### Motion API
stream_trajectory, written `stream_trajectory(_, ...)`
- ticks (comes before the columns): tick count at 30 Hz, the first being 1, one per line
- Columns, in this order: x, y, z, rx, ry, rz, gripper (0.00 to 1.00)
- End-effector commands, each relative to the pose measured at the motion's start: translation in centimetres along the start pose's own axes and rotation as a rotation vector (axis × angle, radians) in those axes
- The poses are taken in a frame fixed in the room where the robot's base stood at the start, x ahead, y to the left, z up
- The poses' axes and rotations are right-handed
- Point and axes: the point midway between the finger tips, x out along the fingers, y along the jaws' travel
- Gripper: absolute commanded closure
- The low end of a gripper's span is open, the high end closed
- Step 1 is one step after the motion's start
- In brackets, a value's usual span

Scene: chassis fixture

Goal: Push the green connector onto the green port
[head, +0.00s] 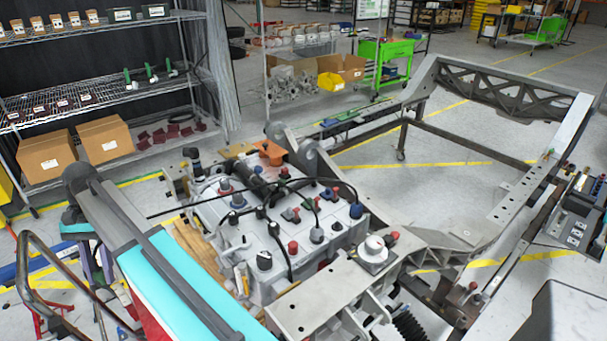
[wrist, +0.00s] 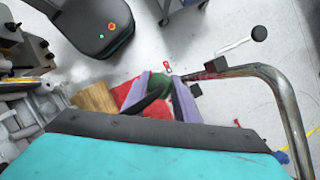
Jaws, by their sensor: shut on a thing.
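My gripper (wrist: 161,82) shows in the wrist view with two pale purple fingers. It is shut on the green connector (wrist: 159,86), which sits between the fingertips with a black cable running from it. The fingers partly hide the connector. In the head view my gripper (head: 96,264) hangs low at the left, beside my teal arm, well apart from the grey chassis unit (head: 245,240). That unit carries several red, blue, black and dark ports. Small green bases show near its middle (head: 290,215), but I cannot tell for certain which is the green port.
A wire shelf (head: 105,90) with cardboard boxes and upright green parts stands at the back left. A bent metal rail (wrist: 285,100) curves close to my gripper in the wrist view. A large chassis frame (head: 505,205) fills the right. Loose cables arch over the unit.

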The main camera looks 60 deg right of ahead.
Motion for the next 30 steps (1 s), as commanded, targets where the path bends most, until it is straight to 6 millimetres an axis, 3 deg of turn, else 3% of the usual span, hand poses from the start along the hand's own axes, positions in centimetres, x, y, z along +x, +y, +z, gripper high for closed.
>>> stream_trajectory(8,-0.4,0.5,-0.7,0.029,0.0,-0.012,1.0)
stream_trajectory(14,-1.8,2.5,-3.1,0.131,0.0,-0.055,1.0)
stream_trajectory(30,-7.1,12.9,-12.8,0.6,0.0,-0.252,1.0)
